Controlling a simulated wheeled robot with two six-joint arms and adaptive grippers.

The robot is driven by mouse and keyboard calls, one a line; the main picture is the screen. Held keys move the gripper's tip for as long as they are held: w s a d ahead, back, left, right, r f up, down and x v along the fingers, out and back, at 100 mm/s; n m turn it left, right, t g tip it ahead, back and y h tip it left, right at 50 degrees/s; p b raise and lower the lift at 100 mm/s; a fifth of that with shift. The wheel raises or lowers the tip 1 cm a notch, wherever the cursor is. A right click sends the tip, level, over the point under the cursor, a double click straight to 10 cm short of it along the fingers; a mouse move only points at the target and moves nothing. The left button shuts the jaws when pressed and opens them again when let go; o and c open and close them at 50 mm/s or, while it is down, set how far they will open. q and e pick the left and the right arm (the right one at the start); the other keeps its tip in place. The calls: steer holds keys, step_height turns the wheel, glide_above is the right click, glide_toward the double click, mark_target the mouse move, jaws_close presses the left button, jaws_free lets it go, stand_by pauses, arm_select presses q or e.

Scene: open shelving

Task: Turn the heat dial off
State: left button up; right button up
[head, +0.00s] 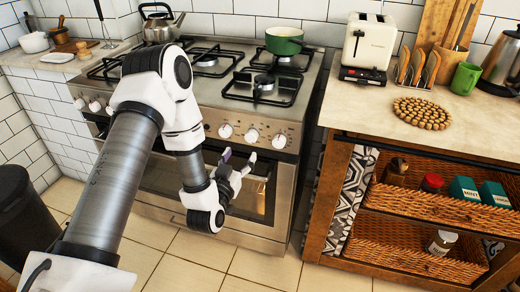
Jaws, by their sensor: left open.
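The stove (215,115) has a steel front with white dials. Three show on the right: one dial (225,131), a middle dial (252,136) and a right dial (279,141). More dials (95,105) show at the left, beyond my arm. I cannot tell which one is the heat dial or whether any is off. My left gripper (239,158) is open and empty, just below the right-hand dials and in front of the oven door (165,180). It appears apart from the dials. My arm hides the middle of the panel. My right gripper is not in view.
A green pot (284,40) and a kettle (160,24) stand on the stove top. The oven handle (262,177) lies close to my left gripper. A wooden counter unit (325,190) with baskets stands right of the stove. A dark bin (25,215) stands at left. Tiled floor lies in front.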

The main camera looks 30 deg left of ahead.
mark_target(250, 139)
arm_select(q)
steer(key=x, duration=0.7)
steer(key=shift+w+d+r, duration=0.1)
steer(key=shift+w, duration=0.25)
steer(key=c, duration=1.1)
